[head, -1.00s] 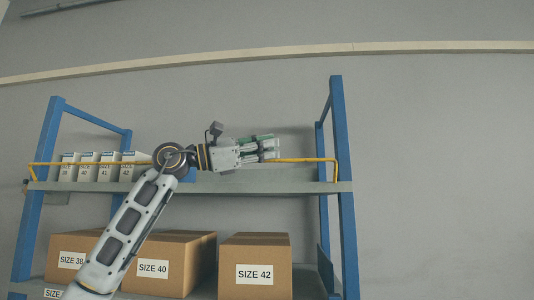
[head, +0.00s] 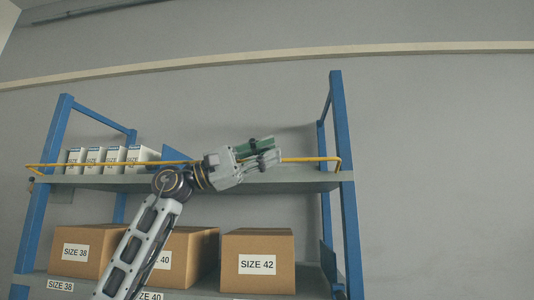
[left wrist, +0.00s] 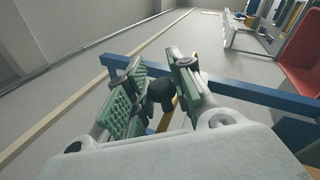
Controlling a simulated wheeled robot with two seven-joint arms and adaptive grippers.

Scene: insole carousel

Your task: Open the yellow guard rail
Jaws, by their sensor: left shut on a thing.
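The yellow guard rail (head: 90,165) runs along the front of the upper shelf, a little above its edge, with bent ends near the blue posts. My left gripper (head: 262,150) is at the rail, right of its middle, with green-padded fingers pointing right and slightly up. The left wrist view shows the two fingers (left wrist: 158,78) around a dark piece, with a short stretch of the yellow rail (left wrist: 165,118) below it. The fingers hide part of the rail. My right gripper is not in view.
The blue-posted rack's upper shelf (head: 290,182) holds several white size-labelled boxes (head: 110,155) at left. Cardboard boxes (head: 258,262) labelled by size stand on the lower shelf. A blue post (head: 343,190) stands right of the gripper. Open wall lies beyond it.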

